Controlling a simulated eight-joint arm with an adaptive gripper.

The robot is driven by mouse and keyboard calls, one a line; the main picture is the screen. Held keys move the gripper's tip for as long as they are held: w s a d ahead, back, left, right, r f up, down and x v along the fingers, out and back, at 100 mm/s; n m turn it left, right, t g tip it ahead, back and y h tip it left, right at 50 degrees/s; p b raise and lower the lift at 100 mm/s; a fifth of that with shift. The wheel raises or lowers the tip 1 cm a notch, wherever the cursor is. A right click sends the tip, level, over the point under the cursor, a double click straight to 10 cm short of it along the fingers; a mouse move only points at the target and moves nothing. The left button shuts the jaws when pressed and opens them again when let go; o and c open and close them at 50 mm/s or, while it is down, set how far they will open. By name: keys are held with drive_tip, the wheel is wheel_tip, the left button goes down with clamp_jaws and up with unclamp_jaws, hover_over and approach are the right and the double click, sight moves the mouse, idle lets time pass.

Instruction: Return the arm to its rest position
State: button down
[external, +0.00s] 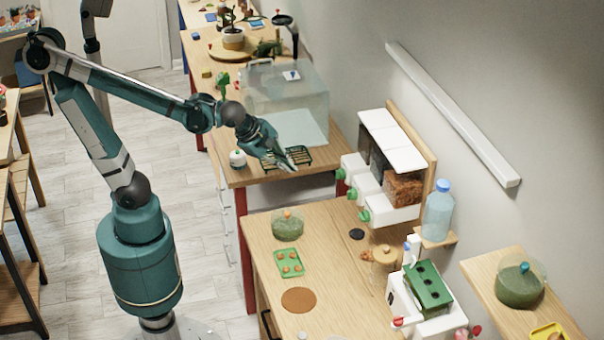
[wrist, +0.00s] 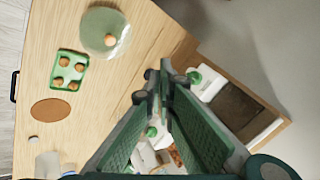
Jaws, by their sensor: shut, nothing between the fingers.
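My gripper (external: 287,164) is at the end of my teal arm, raised and stretched out to the right in the external view. It appears just in front of the clear box, over or near a dark rack on the far table; its exact height is hard to tell. In the wrist view the two fingers of my gripper (wrist: 162,85) meet at their tips and hold nothing.
The near table (external: 330,225) carries a lidded green bowl (external: 287,228), a green tray (external: 289,263) and a brown disc (external: 298,300). A clear box (external: 290,95) stands on the far table. Green-knobbed dispensers (external: 375,190) and a blue-capped bottle (external: 438,215) are along the wall.

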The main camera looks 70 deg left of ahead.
drive_tip(key=s+a+f+n, duration=0.1)
drive_tip(key=s+a+n, duration=0.9)
drive_tip(key=s+n, duration=0.1)
drive_tip(key=shift+s+a+n, duration=0.3)
drive_tip(key=shift+a, duration=0.1)
